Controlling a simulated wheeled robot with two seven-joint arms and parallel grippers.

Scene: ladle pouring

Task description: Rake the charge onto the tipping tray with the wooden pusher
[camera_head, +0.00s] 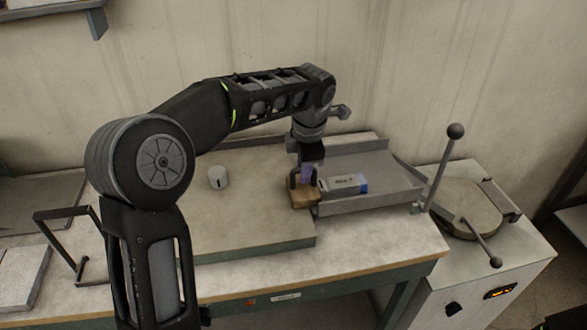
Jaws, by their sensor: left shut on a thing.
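My left gripper (306,178) is shut on the wooden pusher (304,196), at the left end of the tipping tray. The pusher is a small brown block; the gripper covers part of it. The charge (343,184) looks like a pale grey bar with a dark marking and a blue right end. It lies on the left part of the grey tipping tray (385,197), just right of the pusher. I cannot tell whether pusher and charge touch. My right gripper is not in view.
A furnace box with a round lid (468,208) and ball-ended levers (455,131) stands to the right. A black metal frame (62,232) is at the left. The slab's front is clear.

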